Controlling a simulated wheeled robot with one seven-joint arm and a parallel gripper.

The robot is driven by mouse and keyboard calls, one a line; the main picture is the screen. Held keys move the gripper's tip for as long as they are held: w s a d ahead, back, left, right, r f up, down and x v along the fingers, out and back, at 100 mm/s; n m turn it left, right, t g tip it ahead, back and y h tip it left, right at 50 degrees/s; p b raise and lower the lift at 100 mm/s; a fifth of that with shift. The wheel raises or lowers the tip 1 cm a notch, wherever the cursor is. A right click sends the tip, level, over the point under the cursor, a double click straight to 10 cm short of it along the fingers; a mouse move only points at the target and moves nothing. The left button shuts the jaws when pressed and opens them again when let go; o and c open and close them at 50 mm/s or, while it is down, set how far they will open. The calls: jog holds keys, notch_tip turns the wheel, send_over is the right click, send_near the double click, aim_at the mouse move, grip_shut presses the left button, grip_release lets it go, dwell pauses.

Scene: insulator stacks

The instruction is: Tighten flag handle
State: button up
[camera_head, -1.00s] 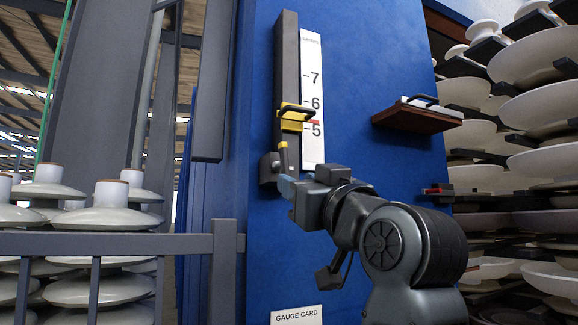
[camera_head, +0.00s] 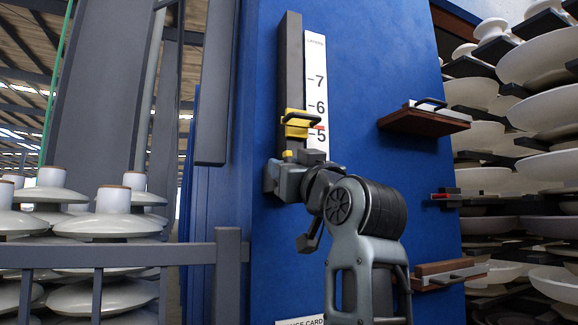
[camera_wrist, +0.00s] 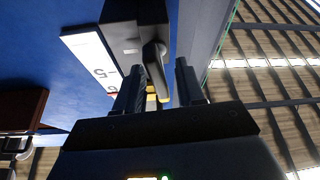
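The flag handle (camera_wrist: 153,66) is a dark lever on a mount at the foot of the dark vertical rail (camera_head: 291,70). In the wrist view it reaches into the space between my two fingers. My gripper (camera_wrist: 159,88) is open, with a finger on each side of the handle and gaps showing. In the head view my gripper (camera_head: 284,178) is at the rail's foot and hides most of the handle. The yellow slider (camera_head: 296,124) sits on the rail above, its red pointer (camera_head: 318,127) near 5 on the white scale (camera_head: 316,85).
The blue panel (camera_head: 380,60) carries the rail. Right of it are a brown shelf (camera_head: 412,122) with a handled block, a small red-and-black piece (camera_head: 447,196), and a lower brown ledge (camera_head: 450,271). A grey railing (camera_head: 120,255) and insulator stacks stand left; racked discs stand right.

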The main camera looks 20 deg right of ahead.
jog(key=shift+c, duration=0.3)
grip_shut()
jog(key=shift+m, duration=0.4)
jog(key=m+h, duration=0.2)
jog(key=m, duration=0.1)
jog(key=m+h, duration=0.2)
jog(key=m, duration=0.1)
jog(key=shift+d+m, duration=0.1)
jog(key=shift+m, duration=0.2)
jog(key=m+g+h, duration=0.1)
jog(key=m, duration=0.2)
jog(key=m+h+b, duration=0.1)
jog(key=m, duration=0.2)
jog(key=shift+d+f+g+h, duration=0.15)
jog(key=shift+g+h, duration=0.25)
jog(key=m+g, duration=0.1)
jog(key=m, duration=0.2)
jog(key=m+g+h, duration=0.1)
jog(key=m, duration=0.2)
jog(key=shift+d+f+m+b, duration=0.1)
jog(key=shift+f+m+b, duration=0.05)
jog(key=shift+m+b, duration=0.2)
jog(key=m+g, duration=0.2)
jog(key=m, duration=0.2)
jog(key=shift+d+f, duration=0.1)
jog(key=shift+f, duration=0.05)
jog(key=shift+o, duration=0.3)
grip_release()
